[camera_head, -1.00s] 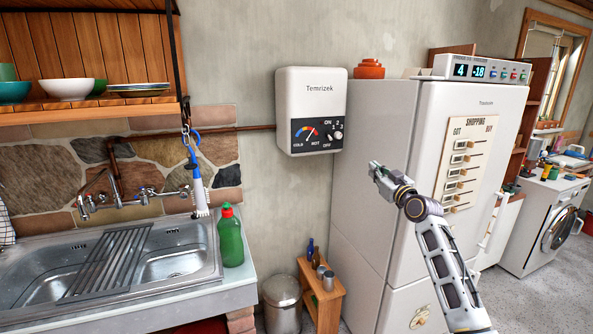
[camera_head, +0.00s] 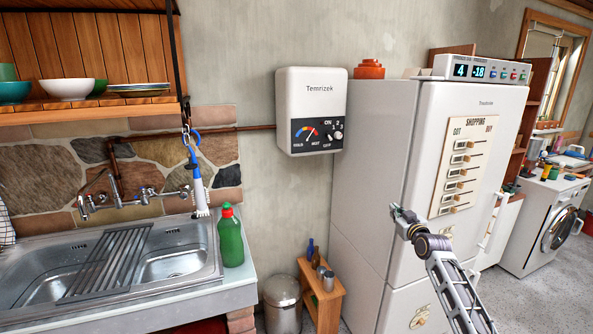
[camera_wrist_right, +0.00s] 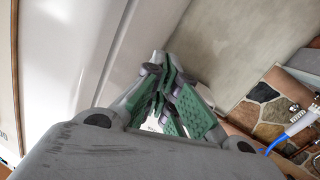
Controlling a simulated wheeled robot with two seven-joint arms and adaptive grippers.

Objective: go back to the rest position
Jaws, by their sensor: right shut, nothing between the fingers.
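My right arm comes in from the bottom right. My left gripper is in neither view.
The sink (camera_head: 175,262) with a green bottle (camera_head: 231,240) is at the left. A white heater box (camera_head: 312,105) hangs on the wall. A small wooden shelf (camera_head: 322,298) and a bin (camera_head: 282,300) stand on the floor. A washing machine (camera_head: 545,225) is at the right.

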